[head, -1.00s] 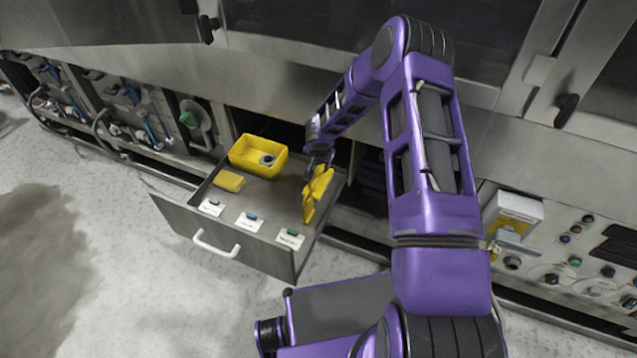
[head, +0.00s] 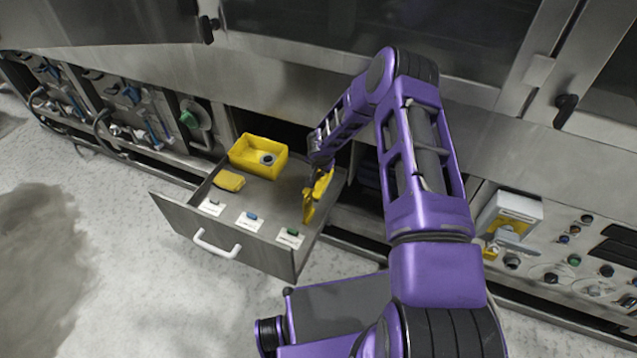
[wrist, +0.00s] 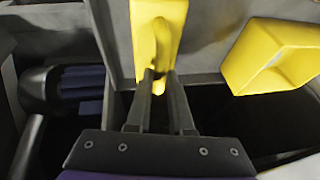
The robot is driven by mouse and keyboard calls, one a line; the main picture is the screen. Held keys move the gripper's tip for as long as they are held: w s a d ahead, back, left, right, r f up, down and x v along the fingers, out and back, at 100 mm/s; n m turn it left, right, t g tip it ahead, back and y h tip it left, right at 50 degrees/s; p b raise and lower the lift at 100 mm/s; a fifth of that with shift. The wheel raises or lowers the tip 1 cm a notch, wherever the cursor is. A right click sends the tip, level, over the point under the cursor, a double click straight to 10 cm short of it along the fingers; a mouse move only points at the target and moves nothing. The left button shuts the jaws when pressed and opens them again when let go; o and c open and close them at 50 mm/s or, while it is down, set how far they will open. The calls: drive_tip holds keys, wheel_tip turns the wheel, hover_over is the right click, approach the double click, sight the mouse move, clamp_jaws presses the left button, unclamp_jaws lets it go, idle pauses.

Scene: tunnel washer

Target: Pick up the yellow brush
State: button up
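A yellow tool that looks like the brush (head: 310,207) stands at the right side of the open drawer, tilted along its right wall. In the wrist view the yellow brush (wrist: 158,35) is straight ahead at the top centre. My gripper (head: 320,172) is over its upper end. In the wrist view my gripper's two fingers (wrist: 159,82) are apart, with a narrow yellow part of the brush between their tips. I cannot tell whether they touch it. The brush's bristles are not clear in either view.
The open drawer (head: 177,222) also holds a yellow bin (head: 246,165) with a dark round item in it and a flat yellow block (head: 229,181). Labelled cards lie along its front. The bin (wrist: 272,55) is right of my fingers. The machine front rises behind.

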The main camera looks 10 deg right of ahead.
sight(319, 173)
clamp_jaws()
drive_tip(key=shift+r, duration=0.1)
idle(1.1)
wheel_tip(319, 173, up, 10)
drive_tip(key=p, duration=0.1)
idle(0.3)
unclamp_jaws()
clamp_jaws()
